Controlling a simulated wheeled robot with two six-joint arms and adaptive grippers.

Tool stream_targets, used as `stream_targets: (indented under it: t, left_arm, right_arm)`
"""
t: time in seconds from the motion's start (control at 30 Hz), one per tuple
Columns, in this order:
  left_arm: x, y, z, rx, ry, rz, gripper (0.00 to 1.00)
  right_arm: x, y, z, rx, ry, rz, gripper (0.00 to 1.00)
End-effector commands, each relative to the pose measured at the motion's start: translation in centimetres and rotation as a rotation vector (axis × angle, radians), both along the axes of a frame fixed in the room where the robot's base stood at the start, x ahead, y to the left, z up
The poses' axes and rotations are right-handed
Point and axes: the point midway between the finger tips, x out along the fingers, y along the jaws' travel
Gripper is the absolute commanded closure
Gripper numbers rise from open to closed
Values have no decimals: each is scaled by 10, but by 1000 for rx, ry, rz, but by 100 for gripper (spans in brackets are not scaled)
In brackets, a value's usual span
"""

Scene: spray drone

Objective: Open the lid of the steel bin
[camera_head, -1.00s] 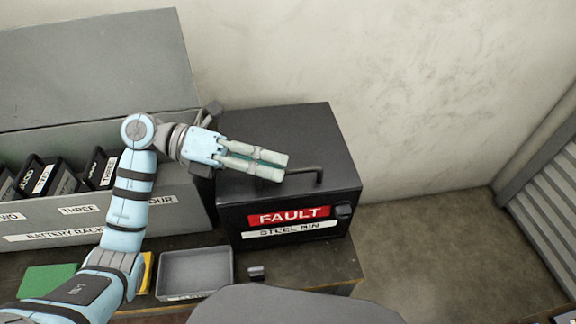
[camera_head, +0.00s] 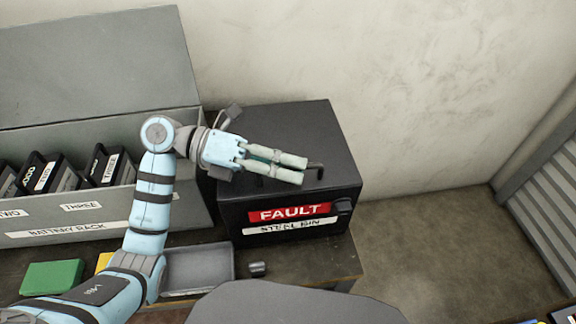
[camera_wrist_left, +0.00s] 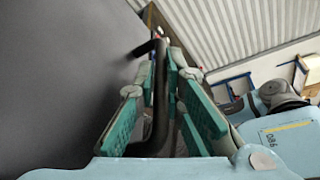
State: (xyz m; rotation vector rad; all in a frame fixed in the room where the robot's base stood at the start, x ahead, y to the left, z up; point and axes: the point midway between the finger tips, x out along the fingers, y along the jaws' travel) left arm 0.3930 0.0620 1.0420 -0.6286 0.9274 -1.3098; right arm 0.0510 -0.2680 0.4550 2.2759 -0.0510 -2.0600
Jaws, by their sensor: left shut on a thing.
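The steel bin (camera_head: 335,190) is a black box with a red FAULT label and a white STEEL BIN label on its front. Its lid (camera_head: 295,122) lies flat and closed on top. The lid's black bar handle (camera_head: 320,170) shows just beyond my left fingertips. My left gripper (camera_head: 303,171) reaches in from the left over the lid and is shut on the handle. In the left wrist view the handle (camera_wrist_left: 159,85) runs lengthwise between the green finger pads. The fingers hide part of the handle in the head view. My right gripper is not in view.
The grey battery rack (camera_head: 130,217) with several black batteries stands left of the bin. A grey tray (camera_head: 200,268), a green block (camera_head: 52,276) and a small dark item (camera_head: 258,269) lie in front. The wall is behind; open floor (camera_head: 440,235) is to the right.

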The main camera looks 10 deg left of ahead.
Motion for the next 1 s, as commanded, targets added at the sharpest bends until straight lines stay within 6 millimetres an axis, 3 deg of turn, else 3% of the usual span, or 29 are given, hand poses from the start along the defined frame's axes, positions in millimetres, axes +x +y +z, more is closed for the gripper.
stream_targets:
  t: [0.27,0.7,1.0]
  left_arm:
    - [3,1,17,-17,51,0,100]
    - [27,9,87,-113,333,2,100]
    - [51,16,119,-169,510,-1,100]
  right_arm:
    - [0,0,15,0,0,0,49]
    - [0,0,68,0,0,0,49]
    - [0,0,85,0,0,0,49]
